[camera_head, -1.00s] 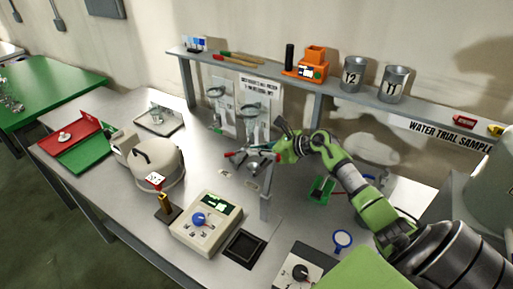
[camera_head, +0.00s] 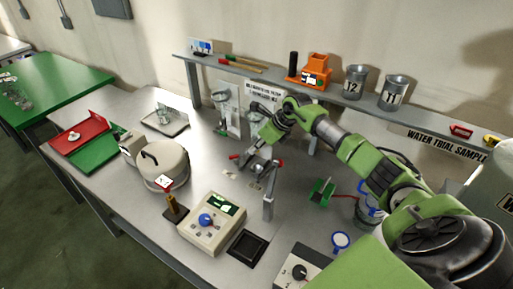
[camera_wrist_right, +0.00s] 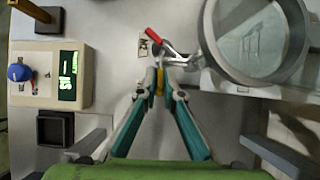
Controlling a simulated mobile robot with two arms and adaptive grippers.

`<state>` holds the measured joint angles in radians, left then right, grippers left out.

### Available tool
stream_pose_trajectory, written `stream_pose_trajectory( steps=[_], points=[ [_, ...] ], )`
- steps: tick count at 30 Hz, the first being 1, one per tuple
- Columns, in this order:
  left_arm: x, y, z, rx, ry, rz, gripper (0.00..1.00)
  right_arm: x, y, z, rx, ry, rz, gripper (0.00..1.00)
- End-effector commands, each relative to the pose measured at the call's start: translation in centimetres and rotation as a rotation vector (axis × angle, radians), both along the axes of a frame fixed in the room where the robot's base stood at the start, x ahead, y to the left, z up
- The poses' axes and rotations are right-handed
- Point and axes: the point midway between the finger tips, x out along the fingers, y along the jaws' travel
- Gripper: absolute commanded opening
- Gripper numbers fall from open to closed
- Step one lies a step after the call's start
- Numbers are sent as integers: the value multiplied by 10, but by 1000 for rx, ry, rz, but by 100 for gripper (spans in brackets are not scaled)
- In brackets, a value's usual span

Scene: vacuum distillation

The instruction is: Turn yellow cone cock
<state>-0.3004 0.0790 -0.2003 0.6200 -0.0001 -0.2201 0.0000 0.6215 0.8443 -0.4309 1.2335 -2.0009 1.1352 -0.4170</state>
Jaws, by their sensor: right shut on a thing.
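The yellow cone cock (camera_wrist_right: 159,82) shows as a small yellow piece between the fingertips of my right gripper (camera_wrist_right: 162,76) in the right wrist view. The teal and grey fingers are shut on it. A red-tipped metal piece (camera_wrist_right: 153,36) sits just beyond the fingertips. In the head view my right gripper (camera_head: 254,151) reaches down from the right to the glassware behind the upright metal post (camera_head: 268,198); the cock cannot be made out there. My left gripper is not in view.
A round clear vessel (camera_wrist_right: 258,40) is close to the right of the fingers in the wrist view. A beige control box (camera_head: 212,224), a white lidded pot (camera_head: 163,164) and a black square pad (camera_head: 247,247) stand nearby. A shelf (camera_head: 340,98) runs behind.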

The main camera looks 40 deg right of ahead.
Motion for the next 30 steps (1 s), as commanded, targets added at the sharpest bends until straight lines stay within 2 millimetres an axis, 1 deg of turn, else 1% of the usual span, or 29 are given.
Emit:
stream_pose_trajectory(
  steps=[9, 10, 11, 12, 19, 23, 26, 30],
  points=[
    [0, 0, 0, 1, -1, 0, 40, 0, 0, 0, -2, 2, -1, 0],
    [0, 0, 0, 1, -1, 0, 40, 0, 0, 0, -2, 2, -1, 13],
    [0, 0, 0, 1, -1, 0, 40, 0, 0, 0, -2, 2, -1, 20],
    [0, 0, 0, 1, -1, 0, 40, 0, 0, 0, -1, 1, -1, 24],
    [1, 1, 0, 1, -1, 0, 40, 0, 0, 0, 0, 1, 0, 24],
    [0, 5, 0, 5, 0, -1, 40, -1, -1, 2, 0, 0, 1, 24],
    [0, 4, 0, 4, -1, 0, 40, -5, -3, 10, -2, -1, -1, 24],
    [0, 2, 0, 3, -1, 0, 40, -18, -10, 33, -5, -2, 0, 24]
  ],
)
